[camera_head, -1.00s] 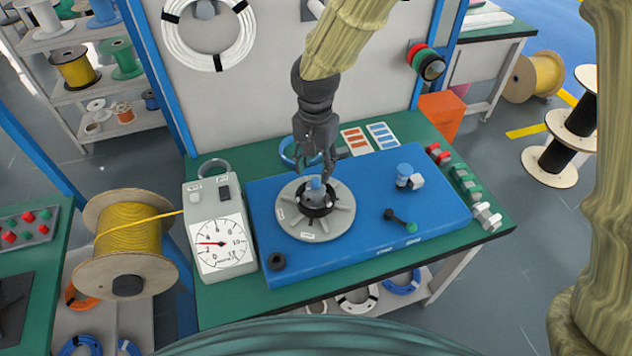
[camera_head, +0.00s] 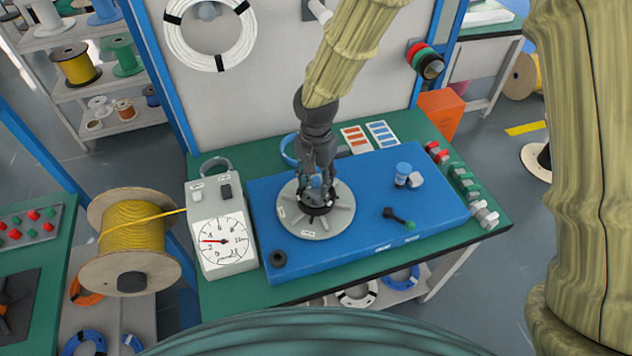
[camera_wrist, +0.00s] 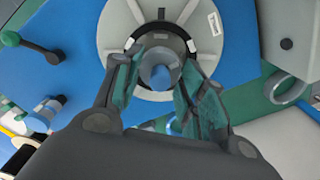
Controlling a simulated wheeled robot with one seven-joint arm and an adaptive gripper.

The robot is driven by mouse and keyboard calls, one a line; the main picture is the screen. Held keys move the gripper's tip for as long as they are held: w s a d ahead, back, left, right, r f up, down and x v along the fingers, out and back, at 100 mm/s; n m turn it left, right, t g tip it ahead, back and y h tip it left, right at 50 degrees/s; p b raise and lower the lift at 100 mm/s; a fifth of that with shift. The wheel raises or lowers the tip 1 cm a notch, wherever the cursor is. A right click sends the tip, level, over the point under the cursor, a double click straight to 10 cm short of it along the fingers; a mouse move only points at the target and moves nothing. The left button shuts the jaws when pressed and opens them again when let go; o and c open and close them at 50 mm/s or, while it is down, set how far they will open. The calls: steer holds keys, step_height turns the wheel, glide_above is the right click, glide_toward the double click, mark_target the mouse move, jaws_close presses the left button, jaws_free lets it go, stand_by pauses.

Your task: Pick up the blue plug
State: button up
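The blue plug (camera_head: 316,181) sits in the dark hub at the middle of a round grey disc (camera_head: 340,222). In the wrist view the plug (camera_wrist: 161,77) shows between the two fingers of my gripper (camera_wrist: 162,62). The fingers are apart, one on each side, with a visible gap around the plug. In the head view my gripper (camera_head: 318,190) is down at the hub and partly hides the plug. I cannot tell whether a finger touches the hub.
The disc lies on a blue board (camera_head: 360,240). A second blue-topped piece (camera_head: 403,172) and a black lever with a green end (camera_head: 408,223) are to the right. A dial gauge (camera_head: 222,240) stands left. Red and green connectors (camera_head: 463,178) line the right edge.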

mark_target(314, 181)
steer(key=c, duration=0.7)
steer(key=shift+r+b, duration=0.4)
steer(key=shift+r, duration=0.45)
steer(key=shift+s+a+r+b, duration=0.1)
steer(key=shift+s+r+b, duration=0.2)
steer(key=shift+r, duration=0.15)
steer(key=shift+s+a+r+b, duration=0.15)
steer(key=shift+r+b, duration=0.1)
steer(key=shift+r, duration=0.15)
jaws_close()
steer(key=s+a+b, duration=0.1)
steer(key=s+a, duration=0.2)
steer(key=s, duration=0.4)
steer(key=s+a+r+b, duration=0.1)
steer(key=s+a+b, duration=0.1)
steer(key=s, duration=0.4)
steer(key=shift+s+a+r, duration=0.3)
steer(key=shift+s+a, duration=0.05)
steer(key=shift+a, duration=0.25)
